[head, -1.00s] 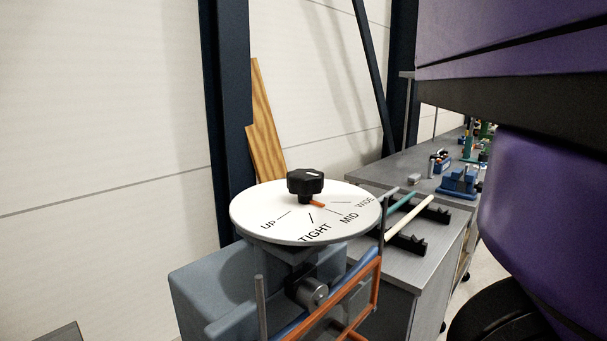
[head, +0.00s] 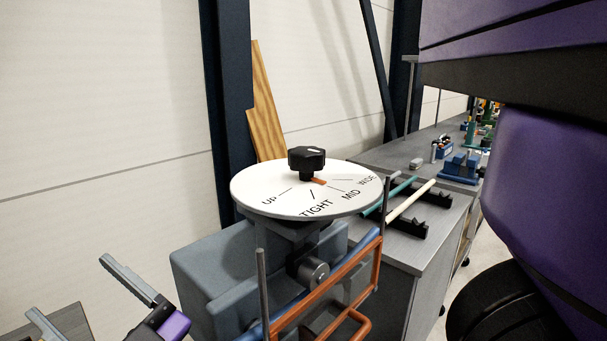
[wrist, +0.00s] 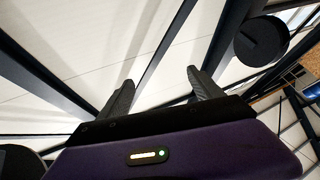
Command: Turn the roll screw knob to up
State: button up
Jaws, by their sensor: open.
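The black lobed knob (head: 306,158) stands on a round white dial (head: 262,187) marked UP, TIGHT, MID and WIDE. An orange pointer (head: 319,181) under the knob points right, on the MID and WIDE side, away from UP; its exact mark is hard to tell. My gripper (head: 70,288) is at the lower left of the head view, below and left of the dial, open and apart from the knob. In the wrist view its two fingers (wrist: 160,78) are spread with nothing between them.
A grey machine body (head: 215,270) with an orange bar frame (head: 375,270) and upright rods sits under the dial. A grey bench (head: 405,245) with rods and tools stands right. A dark post (head: 228,100) and wood plank (head: 266,120) are behind. A dark disc (wrist: 262,42) shows in the wrist view.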

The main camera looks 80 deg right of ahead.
jog(key=w+d+r+m+g+h, duration=0.2)
jog(key=d+r+m+h, duration=0.35)
jog(key=r, duration=0.45)
jog(key=w+d+r+m+g+h, duration=0.1)
jog(key=w+d+r+m+h, duration=0.1)
jog(key=d+r+m+h, duration=0.55)
jog(key=s+d+r+m+g+h+b, duration=0.1)
jog(key=s+d+r+m+g+h, duration=0.2)
jog(key=s+d+r+m+g, duration=0.4)
jog(key=s+d+r+m+g+h, duration=0.3)
jog(key=d+r+m+g, duration=0.2)
jog(key=r+m+g, duration=0.35)
jog(key=s+d+r+m+g+y, duration=0.1)
jog(key=s+d+m+g+y, duration=0.2)
jog(key=s+d+m+g, duration=0.35)
jog(key=m+t+y+b, duration=0.1)
jog(key=m+y, duration=1.4)
jog(key=m, duration=0.4)
send_over(307, 150)
jog(key=a, duration=0.3)
notch_tip(307, 150, down, 13)
jog(key=shift+t, duration=0.3)
jog(key=shift+a+b+x, duration=0.1)
jog(key=shift+b+x, duration=0.25)
jog(key=shift+x, duration=1.6)
jog(key=shift+a+b+x, duration=0.15)
jog(key=shift+b+x, duration=0.15)
jog(key=shift+x, duration=1.7)
